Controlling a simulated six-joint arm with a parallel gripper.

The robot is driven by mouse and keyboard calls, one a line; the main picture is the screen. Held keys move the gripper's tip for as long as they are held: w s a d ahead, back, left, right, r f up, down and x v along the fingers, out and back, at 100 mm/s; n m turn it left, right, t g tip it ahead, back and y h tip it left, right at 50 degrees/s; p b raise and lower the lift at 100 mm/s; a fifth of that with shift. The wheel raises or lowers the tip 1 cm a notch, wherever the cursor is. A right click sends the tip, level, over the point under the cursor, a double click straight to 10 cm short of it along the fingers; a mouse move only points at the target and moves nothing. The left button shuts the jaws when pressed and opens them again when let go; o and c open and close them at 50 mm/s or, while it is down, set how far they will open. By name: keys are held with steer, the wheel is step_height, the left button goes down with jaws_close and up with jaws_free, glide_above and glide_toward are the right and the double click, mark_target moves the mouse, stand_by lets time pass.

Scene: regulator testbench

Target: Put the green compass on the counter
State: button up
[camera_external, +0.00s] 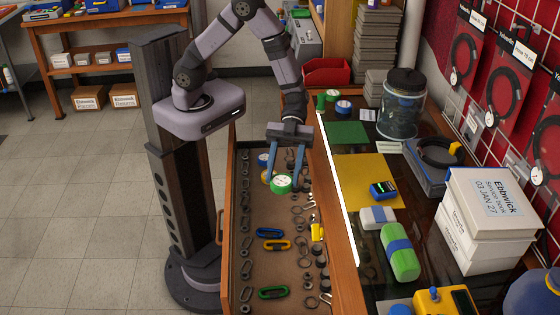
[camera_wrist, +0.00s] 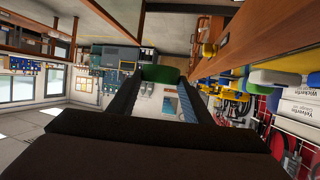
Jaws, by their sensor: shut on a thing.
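The green compass (camera_external: 280,184) is a small round green piece with a pale band. My gripper (camera_external: 285,178) is shut on it, with one blue finger on each side. It is over the open drawer (camera_external: 259,217); how high above the drawer floor is hard to tell. In the wrist view the green compass (camera_wrist: 161,73) shows between the far ends of the dark fingers. The counter (camera_external: 345,250) is a dark glossy top to the right of the drawer, behind its wooden front edge.
The drawer holds several rings, links and coloured carabiners, such as a blue one (camera_external: 270,232). On the counter are a green mat (camera_external: 347,132), a yellow mat (camera_external: 352,172), a blue device (camera_external: 383,191), a glass jar (camera_external: 399,110) and white boxes (camera_external: 480,220). Part of the yellow mat is bare.

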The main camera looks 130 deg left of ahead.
steer(key=s+a+f+n+t+y+p, duration=0.1)
steer(key=s+a+f, duration=0.3)
steer(key=s+f, duration=0.2)
steer(key=shift+s+a+f+t+p, duration=0.15)
steer(key=shift+a+f+t+p, duration=0.15)
steer(key=shift+f, duration=0.05)
